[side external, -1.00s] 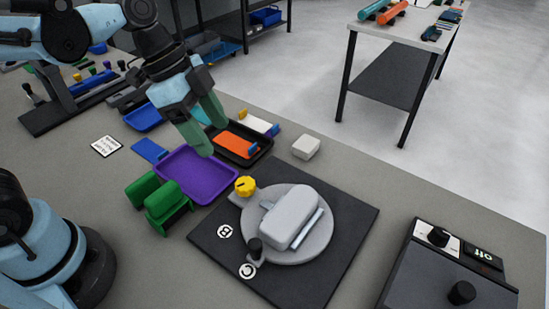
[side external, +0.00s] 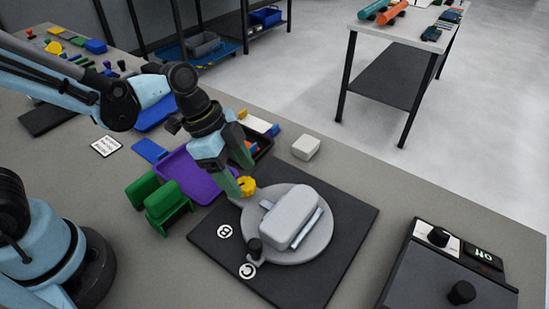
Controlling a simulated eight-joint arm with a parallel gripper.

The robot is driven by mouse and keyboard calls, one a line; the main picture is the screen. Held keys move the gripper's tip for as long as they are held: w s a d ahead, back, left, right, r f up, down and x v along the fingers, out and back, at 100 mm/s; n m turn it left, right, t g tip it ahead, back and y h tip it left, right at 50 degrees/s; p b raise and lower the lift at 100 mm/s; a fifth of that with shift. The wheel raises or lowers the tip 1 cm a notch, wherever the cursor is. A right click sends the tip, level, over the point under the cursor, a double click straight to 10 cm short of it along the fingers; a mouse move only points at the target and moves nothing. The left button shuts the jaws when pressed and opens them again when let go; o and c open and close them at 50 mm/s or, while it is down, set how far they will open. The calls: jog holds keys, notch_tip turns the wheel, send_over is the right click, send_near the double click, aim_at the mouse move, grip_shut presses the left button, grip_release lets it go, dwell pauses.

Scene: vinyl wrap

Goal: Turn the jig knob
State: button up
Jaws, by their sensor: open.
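The jig is a dark square base (side external: 345,240) with a round grey turntable (side external: 322,243) carrying a light grey rounded block (side external: 288,215). A yellow lobed knob (side external: 247,186) stands at the turntable's back-left edge. My gripper (side external: 243,178) is open and points down at the yellow knob. One green finger is just left of the knob, and the other is behind it. Whether either finger touches the knob I cannot tell.
A purple tray (side external: 188,180) lies left of the gripper, with green holders (side external: 165,203) in front of it. A dark tray (side external: 263,146) and a white block (side external: 306,147) are behind. A control box (side external: 425,270) with black knobs stands at front right.

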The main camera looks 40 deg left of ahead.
jog(key=shift+x, duration=0.9)
jog(key=c, duration=1.1)
